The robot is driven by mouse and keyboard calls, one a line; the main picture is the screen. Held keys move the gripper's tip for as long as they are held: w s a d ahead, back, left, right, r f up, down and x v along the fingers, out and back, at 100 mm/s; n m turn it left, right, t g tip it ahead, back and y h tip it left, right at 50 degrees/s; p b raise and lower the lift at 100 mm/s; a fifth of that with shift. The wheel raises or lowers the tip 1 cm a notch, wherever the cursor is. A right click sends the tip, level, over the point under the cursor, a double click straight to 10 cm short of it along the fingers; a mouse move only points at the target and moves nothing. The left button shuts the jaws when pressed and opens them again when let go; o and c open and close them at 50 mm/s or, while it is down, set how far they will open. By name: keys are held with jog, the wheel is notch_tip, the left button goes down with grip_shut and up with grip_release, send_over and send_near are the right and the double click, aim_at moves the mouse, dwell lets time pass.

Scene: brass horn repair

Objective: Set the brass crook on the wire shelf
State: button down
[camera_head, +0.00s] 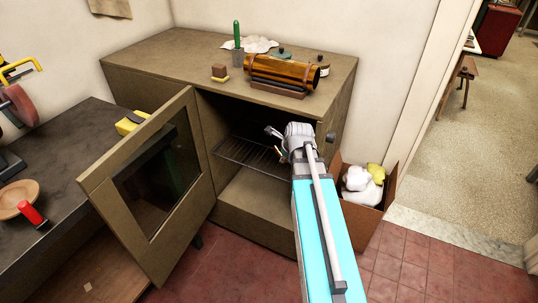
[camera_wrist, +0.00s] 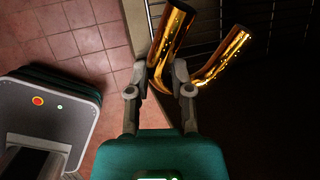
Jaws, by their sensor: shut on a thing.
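The brass crook (camera_wrist: 170,38) is a shiny U-shaped tube in the wrist view, with its two open ends pointing up in the picture. My gripper (camera_wrist: 161,74) is shut on one leg of it, close to the bend. In the head view my gripper (camera_head: 273,141) is in the cabinet opening, mostly behind my wrist, and little of the crook can be made out. The wire shelf (camera_head: 245,154) spans the inside of the cabinet. Its bars (camera_wrist: 282,12) also show behind the crook in the wrist view. I cannot tell whether crook and shelf touch.
The cabinet door (camera_head: 150,185) with its dark window stands open on the left. A cardboard box (camera_head: 362,216) with white and yellow cloths stands right of the cabinet. The cabinet top (camera_head: 165,55) holds a brass cylinder (camera_head: 283,72), a brush and other items. A dark workbench (camera_head: 75,150) is at left.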

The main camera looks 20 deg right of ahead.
jog(key=b, duration=0.4)
send_near(269, 161)
jog(key=w+b, duration=0.1)
jog(key=b, duration=0.3)
jog(key=shift+w+f, duration=0.15)
jog(key=shift+f, duration=0.2)
jog(key=shift+w+f+b, duration=0.25)
jog(key=shift+w+b, duration=0.05)
jog(key=shift+b+x, duration=0.65)
jog(key=shift+x, duration=0.15)
jog(key=shift+f+b, duration=1.35)
jog(key=shift+b, duration=0.05)
jog(key=shift+f, duration=0.1)
jog(key=c, duration=0.5)
grip_release()
